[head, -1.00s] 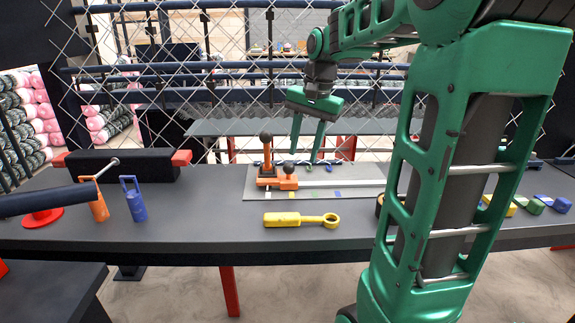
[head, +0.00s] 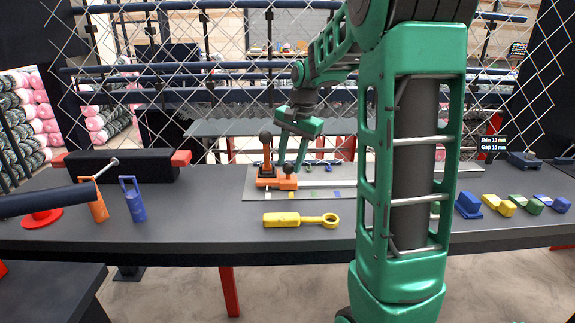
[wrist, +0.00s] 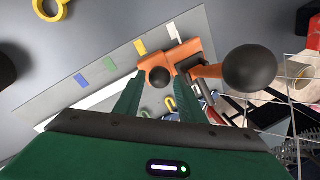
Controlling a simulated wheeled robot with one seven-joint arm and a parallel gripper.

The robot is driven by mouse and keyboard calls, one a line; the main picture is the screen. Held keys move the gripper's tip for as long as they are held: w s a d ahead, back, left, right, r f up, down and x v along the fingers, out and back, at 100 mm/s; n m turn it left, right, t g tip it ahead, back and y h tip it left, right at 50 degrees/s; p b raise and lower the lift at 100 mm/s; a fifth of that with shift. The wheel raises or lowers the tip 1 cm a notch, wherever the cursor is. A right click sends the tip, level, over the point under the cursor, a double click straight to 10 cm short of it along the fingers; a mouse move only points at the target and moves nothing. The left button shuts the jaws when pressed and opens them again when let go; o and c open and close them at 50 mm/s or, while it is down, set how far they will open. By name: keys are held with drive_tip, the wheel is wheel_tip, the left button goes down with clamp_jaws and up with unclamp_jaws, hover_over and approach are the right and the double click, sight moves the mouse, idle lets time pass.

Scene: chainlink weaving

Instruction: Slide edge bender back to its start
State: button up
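The orange edge bender (head: 266,182) sits at the left end of the pale rail on a grey plate (head: 360,186). It has a tall lever with a black ball and a lower black knob (head: 288,169). In the wrist view the orange body (wrist: 180,51) lies beside the white and yellow marks. My gripper (head: 291,166) points down at the bender, its two green fingers open. In the wrist view the small knob (wrist: 158,77) shows between the fingertips (wrist: 155,75), with gaps on both sides. The lever's ball (wrist: 249,71) stands right of the fingers. I cannot tell how deep the knob sits between them.
A yellow ring-ended tool (head: 300,219) lies in front of the plate. Orange (head: 96,203) and blue (head: 133,202) handled tools stand left. Several coloured blocks (head: 507,207) sit at the right. Chain-link wire hangs behind the bench. Small hooks lie behind the rail.

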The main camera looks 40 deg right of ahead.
drive_tip(key=shift+w+a+f, duration=0.1)
drive_tip(key=shift+f, duration=0.6)
clamp_jaws()
